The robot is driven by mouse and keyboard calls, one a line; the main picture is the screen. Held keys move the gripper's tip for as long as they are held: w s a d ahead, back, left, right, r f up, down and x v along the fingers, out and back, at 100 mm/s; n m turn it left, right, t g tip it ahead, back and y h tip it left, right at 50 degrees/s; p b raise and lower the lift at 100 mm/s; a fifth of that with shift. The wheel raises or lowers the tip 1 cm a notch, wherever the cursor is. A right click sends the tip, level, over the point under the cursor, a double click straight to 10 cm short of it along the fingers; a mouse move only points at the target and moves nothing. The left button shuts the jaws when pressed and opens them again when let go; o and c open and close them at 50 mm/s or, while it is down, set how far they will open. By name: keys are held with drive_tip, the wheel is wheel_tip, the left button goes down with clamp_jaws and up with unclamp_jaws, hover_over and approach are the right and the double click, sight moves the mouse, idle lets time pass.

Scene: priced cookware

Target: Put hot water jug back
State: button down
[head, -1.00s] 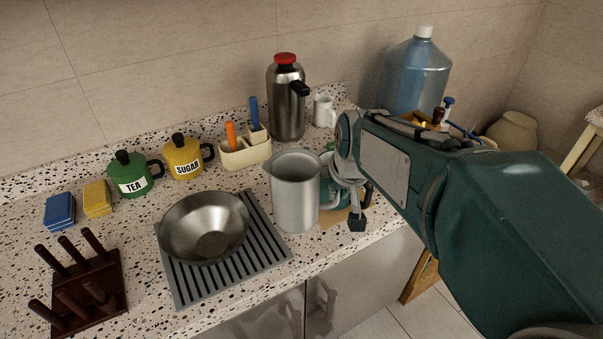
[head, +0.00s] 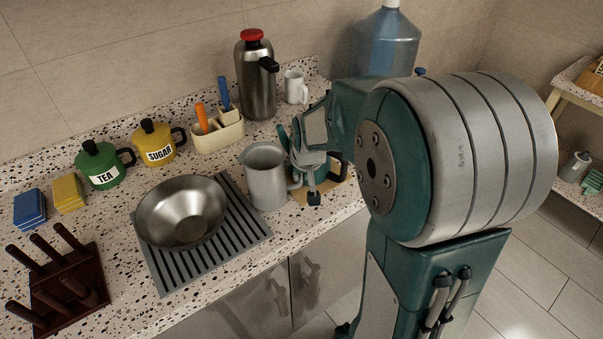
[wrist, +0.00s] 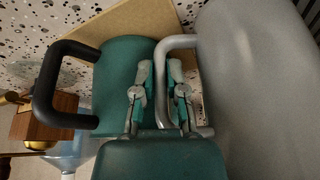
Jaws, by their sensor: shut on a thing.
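The grey metal jug (head: 265,180) is upright at the counter's front, right of the ribbed drainer mat, and looks set down on the counter or very near it. Its large grey body (wrist: 260,80) fills the right of the wrist view. My gripper (head: 306,172) is at the jug's right side. In the wrist view my gripper (wrist: 158,78) is shut on the jug's grey handle (wrist: 178,42). The jug's base is hidden in the wrist view.
A teal pot (wrist: 118,75) with a black handle stands on a tan board (wrist: 140,15) close beside my gripper. A steel bowl (head: 182,210) sits on the ribbed mat (head: 243,228). A red-topped flask (head: 256,80) and white mug (head: 295,86) stand behind.

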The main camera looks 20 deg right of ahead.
drive_tip(key=shift+f, duration=0.2)
drive_tip(key=c, duration=0.7)
unclamp_jaws()
drive_tip(key=shift+r, duration=0.3)
drive_tip(key=d+v, duration=0.1)
drive_tip(key=v, duration=1.1)
drive_tip(key=s+a, duration=0.3)
drive_tip(key=s, duration=0.2)
drive_tip(key=s+a+n, duration=0.1)
drive_tip(key=s+a, duration=0.2)
drive_tip(key=s, duration=0.3)
drive_tip(key=s+a+r+n+t, duration=0.1)
drive_tip(key=s+a, duration=0.1)
drive_tip(key=s, duration=0.3)
drive_tip(key=shift+s+a+r+y, duration=0.1)
drive_tip(key=shift+s+a+y, duration=0.2)
drive_tip(key=shift+s+a, duration=0.1)
drive_tip(key=shift+w, duration=0.1)
